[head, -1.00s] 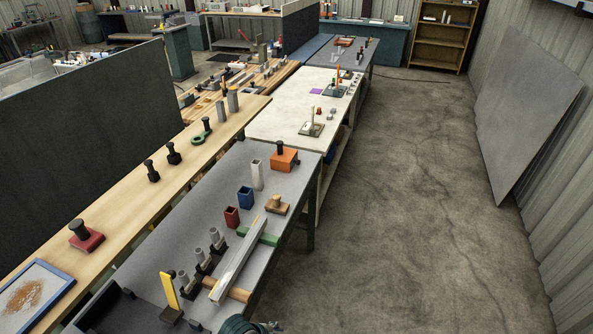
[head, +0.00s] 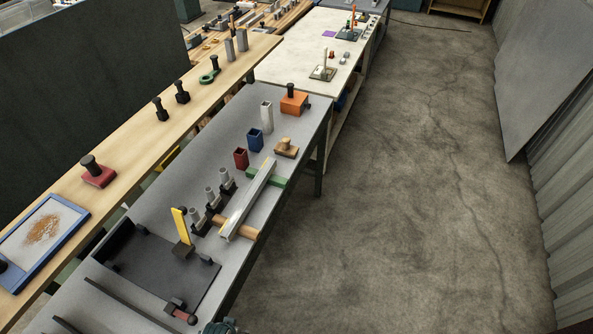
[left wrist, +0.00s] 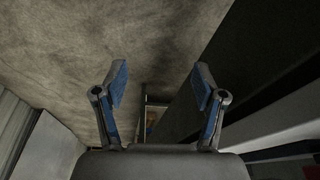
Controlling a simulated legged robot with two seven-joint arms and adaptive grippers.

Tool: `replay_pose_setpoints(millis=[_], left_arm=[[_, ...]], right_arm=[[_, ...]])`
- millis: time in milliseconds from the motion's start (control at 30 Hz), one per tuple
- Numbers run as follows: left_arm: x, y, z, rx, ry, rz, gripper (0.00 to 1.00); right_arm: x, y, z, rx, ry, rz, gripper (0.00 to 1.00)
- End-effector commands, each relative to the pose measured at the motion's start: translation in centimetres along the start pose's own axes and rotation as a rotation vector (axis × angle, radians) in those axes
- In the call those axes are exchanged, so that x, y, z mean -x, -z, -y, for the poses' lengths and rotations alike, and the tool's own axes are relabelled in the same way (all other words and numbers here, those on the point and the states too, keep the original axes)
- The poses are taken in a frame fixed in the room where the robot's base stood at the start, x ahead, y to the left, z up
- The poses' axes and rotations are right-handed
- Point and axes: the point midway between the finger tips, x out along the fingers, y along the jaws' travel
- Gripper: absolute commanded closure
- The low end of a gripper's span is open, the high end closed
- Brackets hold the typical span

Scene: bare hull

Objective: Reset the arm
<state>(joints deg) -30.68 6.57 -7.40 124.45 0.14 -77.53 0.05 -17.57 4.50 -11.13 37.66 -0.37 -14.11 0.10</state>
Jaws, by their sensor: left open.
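My left gripper (left wrist: 161,80) shows in the left wrist view, with its two blue-padded fingers spread wide and nothing between them. Concrete floor (left wrist: 215,30) lies beyond the fingers. Neither gripper can be clearly made out in the head view. A dark teal shape (head: 222,326) is cut off by the bottom edge there, and I cannot tell what it is. My right gripper is not in view.
A grey bench (head: 150,220) holds a metal bar (head: 248,200), a yellow upright piece (head: 180,227), red (head: 240,158) and blue (head: 254,140) boxes and a dark tray (head: 160,265). A wooden bench (head: 130,150) stands left. Concrete floor (head: 410,180) is clear on the right.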

Motion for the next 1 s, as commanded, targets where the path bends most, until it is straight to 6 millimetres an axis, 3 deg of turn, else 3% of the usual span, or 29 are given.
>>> replay_pose_setpoints(millis=[33, 167, 267, 400, 500, 600, 700, 833, 1000], left_arm=[[-2.4, -0.7, -0.1, -0.002, -0.002, 0.012, 0.30], [-8.7, -2.9, -0.6, -0.007, -0.006, 0.037, 0.30], [-14.9, -6.0, -0.9, -0.011, -0.009, 0.063, 0.30], [-23.8, -12.6, -1.4, -0.019, -0.015, 0.105, 0.30], [-28.5, -17.9, -1.6, -0.025, -0.019, 0.133, 0.30], [-31.4, -22.3, -1.7, -0.030, -0.021, 0.154, 0.30], [-32.9, -25.5, -1.8, -0.034, -0.022, 0.167, 0.30], [-33.5, -27.5, -1.8, -0.036, -0.023, 0.174, 0.30], [-33.5, -27.9, -1.8, -0.037, -0.023, 0.175, 0.30]], right_arm=[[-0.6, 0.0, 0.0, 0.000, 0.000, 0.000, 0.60], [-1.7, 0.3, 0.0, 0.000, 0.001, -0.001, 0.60], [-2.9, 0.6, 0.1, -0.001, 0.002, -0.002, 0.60], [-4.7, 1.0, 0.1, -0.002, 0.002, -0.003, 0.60], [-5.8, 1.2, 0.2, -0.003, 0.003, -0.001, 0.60], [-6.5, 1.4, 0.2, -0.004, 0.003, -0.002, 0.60], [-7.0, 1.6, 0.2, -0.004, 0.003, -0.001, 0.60], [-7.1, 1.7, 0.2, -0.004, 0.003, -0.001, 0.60], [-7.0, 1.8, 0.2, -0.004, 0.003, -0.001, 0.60]])
